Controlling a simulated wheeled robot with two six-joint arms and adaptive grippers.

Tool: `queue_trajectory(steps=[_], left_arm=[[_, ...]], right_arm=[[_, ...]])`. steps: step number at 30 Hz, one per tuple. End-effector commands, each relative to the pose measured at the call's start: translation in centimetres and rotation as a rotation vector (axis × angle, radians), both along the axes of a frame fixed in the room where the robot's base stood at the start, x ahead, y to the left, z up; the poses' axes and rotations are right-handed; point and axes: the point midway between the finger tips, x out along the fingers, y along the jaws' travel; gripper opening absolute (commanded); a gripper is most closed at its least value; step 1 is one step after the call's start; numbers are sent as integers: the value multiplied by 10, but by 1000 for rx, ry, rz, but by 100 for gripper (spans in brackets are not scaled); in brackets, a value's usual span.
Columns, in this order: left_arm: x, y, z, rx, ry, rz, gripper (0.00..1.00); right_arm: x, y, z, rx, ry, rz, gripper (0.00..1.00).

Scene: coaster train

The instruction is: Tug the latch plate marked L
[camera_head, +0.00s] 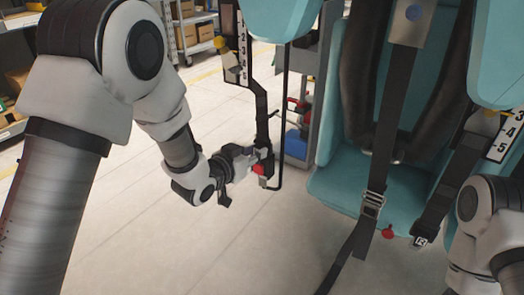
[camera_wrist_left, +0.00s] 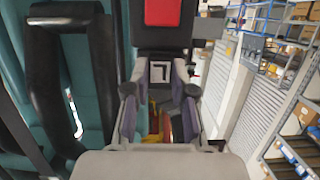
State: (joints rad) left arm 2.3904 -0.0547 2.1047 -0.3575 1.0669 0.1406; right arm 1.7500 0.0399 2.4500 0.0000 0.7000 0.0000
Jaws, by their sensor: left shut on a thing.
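My left gripper (camera_head: 258,160) is shut on the latch plate marked L, beside the teal seat's left side. In the left wrist view the plate (camera_wrist_left: 160,72), with its white L mark, sits between the two fingers of the left gripper (camera_wrist_left: 159,100). A black buckle with a red button (camera_wrist_left: 162,12) is just beyond the plate; I cannot tell whether the plate is locked in it. The red part (camera_head: 259,169) also shows by the gripper in the head view. A black strap (camera_head: 262,115) runs up from there. My right gripper is out of view.
The teal seat (camera_head: 335,190) has black straps, a central metal buckle (camera_head: 372,203) and a latch plate marked R (camera_head: 421,241). A numbered scale (camera_head: 243,55) is upper left of the seat. Shelves (camera_head: 190,30) stand behind. The floor on the left is clear.

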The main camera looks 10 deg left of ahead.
Motion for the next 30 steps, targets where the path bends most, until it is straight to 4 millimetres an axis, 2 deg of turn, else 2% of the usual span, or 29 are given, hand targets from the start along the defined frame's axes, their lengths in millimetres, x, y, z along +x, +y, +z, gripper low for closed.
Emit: queue_trajectory(steps=[11,12,14,25,30], left_arm=[[0,0,4,-1,-3,0,0],[0,0,4,-1,-4,0,31],[0,0,4,0,-4,0,52],[-3,1,4,-1,-1,0,53],[-29,11,11,-3,1,1,53]], right_arm=[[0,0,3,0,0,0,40],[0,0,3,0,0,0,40],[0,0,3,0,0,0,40],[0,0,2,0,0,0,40],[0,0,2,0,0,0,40]])
